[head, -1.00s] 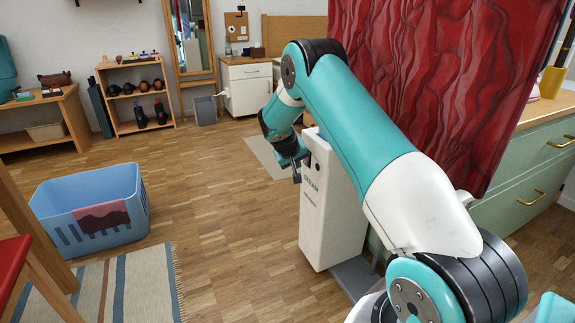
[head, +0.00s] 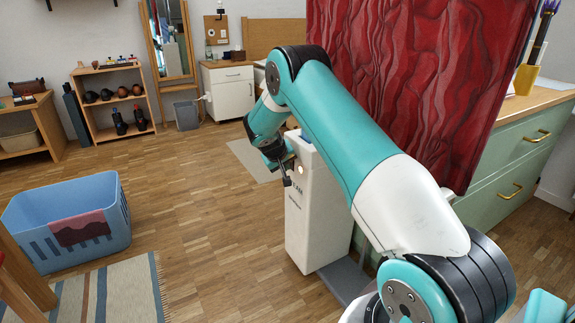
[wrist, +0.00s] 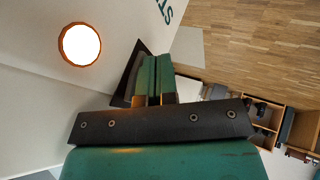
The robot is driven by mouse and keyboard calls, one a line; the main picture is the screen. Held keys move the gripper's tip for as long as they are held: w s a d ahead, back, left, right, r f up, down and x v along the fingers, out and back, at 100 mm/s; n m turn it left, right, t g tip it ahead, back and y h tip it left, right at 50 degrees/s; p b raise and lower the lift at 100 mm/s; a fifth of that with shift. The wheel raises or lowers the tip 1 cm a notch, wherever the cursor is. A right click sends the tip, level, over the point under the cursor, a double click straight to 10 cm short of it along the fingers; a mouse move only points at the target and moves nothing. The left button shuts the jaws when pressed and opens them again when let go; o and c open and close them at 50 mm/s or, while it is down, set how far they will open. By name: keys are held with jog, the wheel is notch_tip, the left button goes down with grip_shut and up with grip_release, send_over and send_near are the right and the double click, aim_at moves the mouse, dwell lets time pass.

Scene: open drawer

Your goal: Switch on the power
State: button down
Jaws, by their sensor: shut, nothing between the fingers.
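A white upright steamer unit (head: 315,215) stands on the floor in the middle of the head view, partly behind my arm. Near its top a round button glows warm white (head: 300,169). In the wrist view the lit button (wrist: 80,45) has an orange rim and sits on the white face, left of my fingers. My gripper (head: 287,182) is shut and empty, just in front of the steamer's face, a little left of and below the button. In the wrist view the closed fingers (wrist: 154,78) are apart from the button.
A red curtain-like cloth (head: 410,85) hangs behind my arm. A green drawer cabinet (head: 515,165) is at the right. A blue laundry basket (head: 65,220) and striped rug (head: 100,295) lie left. Wood floor between basket and steamer is clear.

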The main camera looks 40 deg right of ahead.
jog(key=shift+r+p, duration=0.7)
jog(key=shift+r, duration=0.15)
jog(key=s+a+r+p, duration=0.1)
jog(key=a+r+p, duration=0.2)
jog(key=a+r, duration=0.3)
jog(key=a, duration=0.5)
jog(key=shift+r+p, duration=0.15)
jog(key=shift+p, duration=0.25)
jog(key=shift+s, duration=0.1)
